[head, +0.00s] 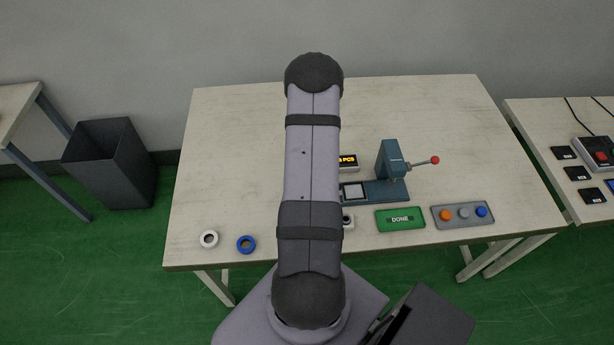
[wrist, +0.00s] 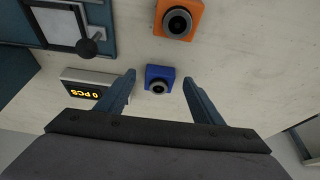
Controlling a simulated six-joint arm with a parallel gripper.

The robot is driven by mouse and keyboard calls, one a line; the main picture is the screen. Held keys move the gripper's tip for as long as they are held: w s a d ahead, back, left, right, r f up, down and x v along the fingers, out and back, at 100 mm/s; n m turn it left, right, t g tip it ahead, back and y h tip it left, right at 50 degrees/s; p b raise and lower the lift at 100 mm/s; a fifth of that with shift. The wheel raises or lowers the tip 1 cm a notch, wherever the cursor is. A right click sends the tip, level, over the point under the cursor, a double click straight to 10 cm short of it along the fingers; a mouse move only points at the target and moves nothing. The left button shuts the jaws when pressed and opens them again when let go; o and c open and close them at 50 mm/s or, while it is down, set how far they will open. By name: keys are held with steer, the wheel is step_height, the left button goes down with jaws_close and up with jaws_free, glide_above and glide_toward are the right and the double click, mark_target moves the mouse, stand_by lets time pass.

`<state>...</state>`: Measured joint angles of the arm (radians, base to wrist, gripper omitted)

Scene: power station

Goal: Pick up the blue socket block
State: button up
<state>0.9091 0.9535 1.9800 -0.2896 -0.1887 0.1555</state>
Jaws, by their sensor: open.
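The blue socket block (wrist: 157,74), with a dark round socket on one face, lies on the table in the wrist view. My gripper (wrist: 159,79) is open, one finger to each side of the block in the picture. Gaps show between the block and both fingers. I cannot tell how far the fingertips are above the table. In the head view my arm hides the gripper and the blue block.
An orange socket block (wrist: 178,18) lies near the blue one. A display reading 0 PCS (wrist: 96,90) and a press (head: 393,165) with a red-knobbed lever stand nearby. A white ring (head: 209,239), blue ring (head: 246,244), green DONE plate (head: 400,218) and button panel (head: 462,214) line the front.

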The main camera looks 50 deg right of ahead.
steer(key=shift+w+d+f, duration=0.2)
steer(key=shift+f, duration=0.4)
steer(key=c, duration=1.2)
steer(key=shift+o, duration=0.2)
steer(key=shift+r, duration=0.1)
